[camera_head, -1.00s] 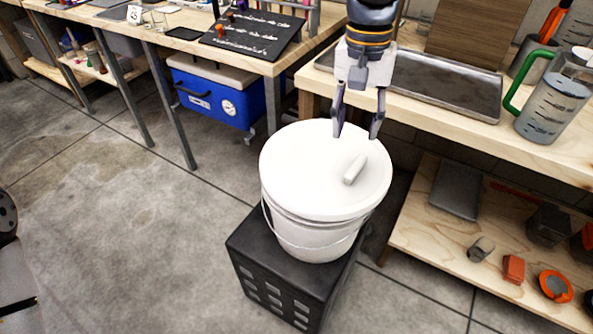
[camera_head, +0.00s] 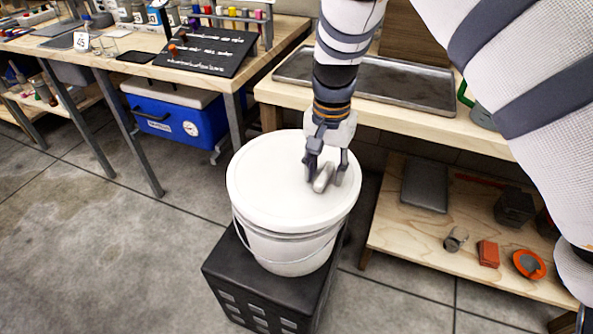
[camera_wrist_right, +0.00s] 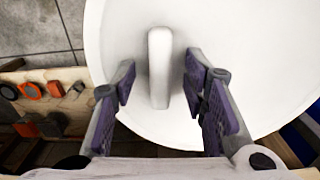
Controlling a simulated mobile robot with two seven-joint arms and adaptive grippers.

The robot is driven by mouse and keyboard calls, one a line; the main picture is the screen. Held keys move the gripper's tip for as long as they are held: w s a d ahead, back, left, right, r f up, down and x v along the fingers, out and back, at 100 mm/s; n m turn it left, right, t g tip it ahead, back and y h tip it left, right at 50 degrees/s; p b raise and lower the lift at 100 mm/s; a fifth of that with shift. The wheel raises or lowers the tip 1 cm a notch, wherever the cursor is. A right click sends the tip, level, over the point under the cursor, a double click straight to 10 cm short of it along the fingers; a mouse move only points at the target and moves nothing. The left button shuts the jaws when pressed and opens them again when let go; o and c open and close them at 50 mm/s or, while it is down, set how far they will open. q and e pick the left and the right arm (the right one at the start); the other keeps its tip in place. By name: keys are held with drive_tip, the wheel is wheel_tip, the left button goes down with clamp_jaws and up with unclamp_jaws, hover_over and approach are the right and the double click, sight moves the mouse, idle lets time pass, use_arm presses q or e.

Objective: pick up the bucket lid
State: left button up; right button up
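The white bucket lid (camera_head: 270,180) sits on the white bucket (camera_head: 290,250), which stands on a black crate. The lid's bar-shaped handle (camera_head: 322,180) sticks up from its top. My right gripper (camera_head: 326,180) is down at the lid with its fingers on either side of the handle. In the right wrist view the handle (camera_wrist_right: 160,65) lies between the two open fingers (camera_wrist_right: 160,90), with a gap on each side. The fingers are apart from the handle there. My left gripper is not in view.
The black crate (camera_head: 240,290) stands on the concrete floor. A wooden bench with a metal tray (camera_head: 400,88) is behind on the right; its lower shelf (camera_head: 420,230) holds several small items. A blue cooler (camera_head: 175,118) is under the left table.

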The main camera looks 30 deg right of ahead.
drive_tip(key=shift+c, duration=0.2)
drive_tip(key=shift+r, duration=0.1)
clamp_jaws()
